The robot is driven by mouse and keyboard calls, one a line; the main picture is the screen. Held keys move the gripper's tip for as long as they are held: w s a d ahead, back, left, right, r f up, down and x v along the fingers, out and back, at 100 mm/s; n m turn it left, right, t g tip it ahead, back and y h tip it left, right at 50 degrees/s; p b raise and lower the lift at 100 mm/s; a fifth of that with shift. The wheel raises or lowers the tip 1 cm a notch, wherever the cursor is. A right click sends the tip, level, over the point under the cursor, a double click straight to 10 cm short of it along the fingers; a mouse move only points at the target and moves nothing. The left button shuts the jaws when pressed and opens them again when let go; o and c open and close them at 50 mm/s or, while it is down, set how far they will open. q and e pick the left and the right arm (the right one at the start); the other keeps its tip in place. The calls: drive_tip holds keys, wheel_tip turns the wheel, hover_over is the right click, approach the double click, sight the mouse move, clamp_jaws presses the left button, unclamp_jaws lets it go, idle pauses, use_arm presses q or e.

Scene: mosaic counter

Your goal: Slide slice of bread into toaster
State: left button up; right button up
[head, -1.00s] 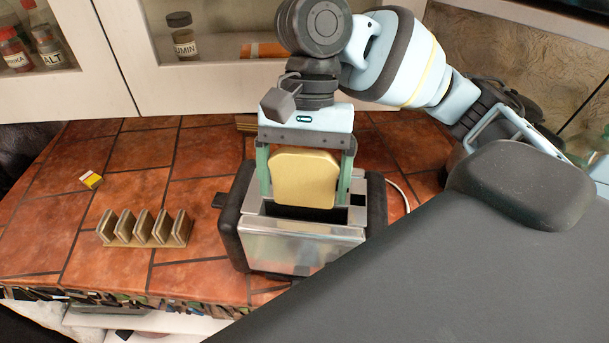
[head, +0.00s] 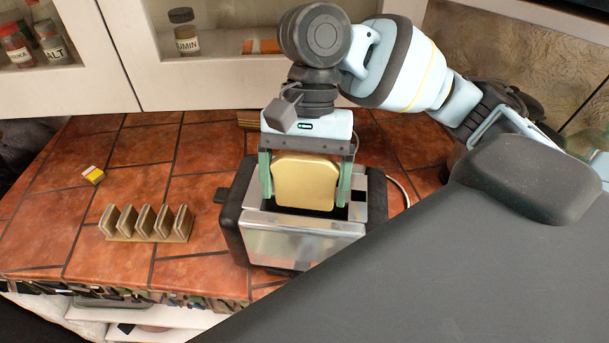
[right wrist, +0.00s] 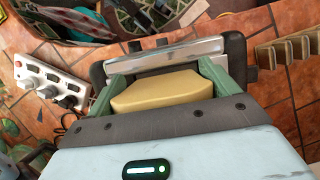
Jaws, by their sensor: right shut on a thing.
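The slice of bread (head: 306,183) is a pale yellow, upright slab in the head view. My right gripper (head: 306,186) points down with its green fingers on the left and right edges of the bread, shut on it. The toaster (head: 298,245) is silver with black ends and stands under the gripper. The bread's lower edge is at the toaster's open top slot, and the slot's rim hides its very bottom. In the right wrist view the bread (right wrist: 160,91) lies between the fingers, with the toaster (right wrist: 165,55) beyond. My left gripper is not in view.
A toast rack (head: 147,226) with several slots stands left of the toaster. A white power strip (right wrist: 48,82) shows in the right wrist view. Tiles between rack and toaster are clear.

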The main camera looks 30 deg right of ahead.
sight(305, 196)
drive_tip(key=shift+f, duration=1.5)
drive_tip(key=o, duration=0.5)
drive_tip(key=shift+c, duration=0.2)
idle(0.5)
